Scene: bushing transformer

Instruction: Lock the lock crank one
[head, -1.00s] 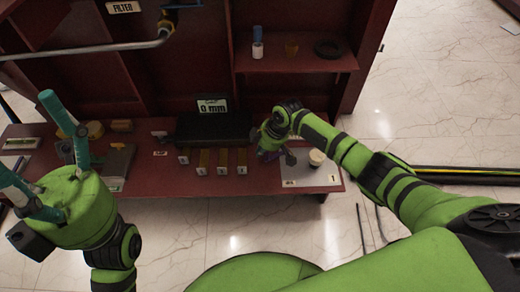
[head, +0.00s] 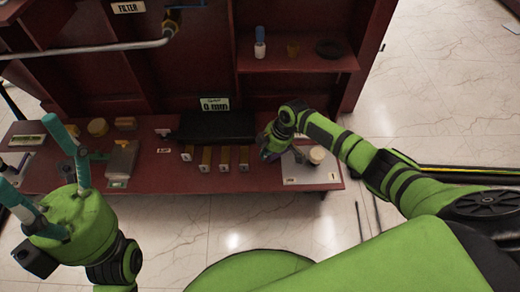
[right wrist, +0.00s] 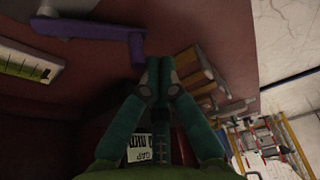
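No part is clearly labelled as lock crank one. A purple handle-like part (right wrist: 100,24) shows at the top of the right wrist view, beyond and left of my right fingertips; I cannot tell whether it is the crank. My right gripper (right wrist: 158,68) has its teal fingertips together with nothing seen between them, apart from the purple part. In the head view my right gripper (head: 268,152) is low over the table by the left end of a pale plate (head: 310,179), its tips mostly hidden by its own wrist. My left gripper (head: 25,154) is spread open and empty at the left.
The red table (head: 230,182) carries a black box (head: 218,128), a gap display (head: 215,104) and several brass blocks (head: 224,156). A round beige piece (head: 316,155) stands on the plate. A shelf (head: 295,62) and a grey pipe (head: 90,49) are behind.

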